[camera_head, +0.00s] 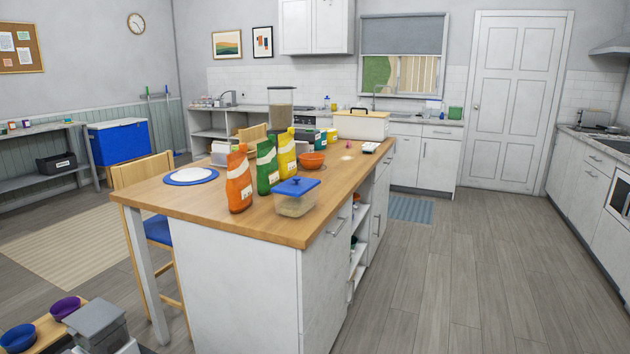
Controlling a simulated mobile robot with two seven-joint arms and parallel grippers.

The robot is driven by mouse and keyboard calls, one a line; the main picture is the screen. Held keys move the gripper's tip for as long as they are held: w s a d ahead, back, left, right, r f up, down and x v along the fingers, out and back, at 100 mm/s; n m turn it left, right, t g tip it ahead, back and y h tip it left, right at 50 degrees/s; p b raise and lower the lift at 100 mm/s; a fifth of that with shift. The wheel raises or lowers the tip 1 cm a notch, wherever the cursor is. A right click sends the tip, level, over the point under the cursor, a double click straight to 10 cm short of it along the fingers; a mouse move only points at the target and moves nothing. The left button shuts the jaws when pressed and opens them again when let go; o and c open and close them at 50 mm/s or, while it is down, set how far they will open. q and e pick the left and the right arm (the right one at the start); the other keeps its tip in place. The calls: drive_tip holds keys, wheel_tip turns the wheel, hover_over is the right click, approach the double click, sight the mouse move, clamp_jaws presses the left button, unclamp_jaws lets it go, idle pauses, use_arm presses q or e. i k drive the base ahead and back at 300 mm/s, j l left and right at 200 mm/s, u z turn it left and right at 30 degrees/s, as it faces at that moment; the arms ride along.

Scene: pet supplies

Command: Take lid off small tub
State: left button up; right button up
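The small tub (296,205) is a clear, low container with pale contents. It stands near the front right corner of the wooden-topped island (262,226). Neither of my grippers shows in the head view, so nothing is seen touching the tub or lid.
The floor right of the island (450,270) is clear.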

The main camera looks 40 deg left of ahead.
sight(297, 186)
drive_tip(key=i, duration=2.35)
drive_tip(key=i+u, duration=0.25)
drive_tip(key=u, duration=0.15)
drive_tip(key=i+l+u, duration=0.1)
drive_tip(key=i+u, duration=0.15)
drive_tip(key=u, duration=1.4)
